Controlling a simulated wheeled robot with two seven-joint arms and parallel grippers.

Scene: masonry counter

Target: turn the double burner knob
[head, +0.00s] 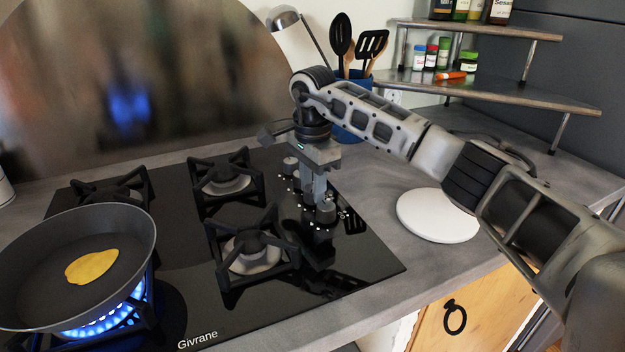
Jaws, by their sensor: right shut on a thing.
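The black glass hob (185,255) carries a column of metal burner knobs along its right side. One knob (291,163) stands at the back of the row, left of my right gripper. Another knob (326,212) stands at the front, right by the fingertips. My right gripper (314,203) points down over the row and is shut on a burner knob. The fingers hide much of it, so its turn angle is unclear. A blue flame (105,318) burns under the pan at the front left. My left gripper is not in view.
A grey pan (140,240) with a yellow pancake (92,267) sits on the lit burner. A white round plate (437,215) lies right of the hob. A blue utensil holder (345,133) and a spice shelf (470,84) stand behind my right arm.

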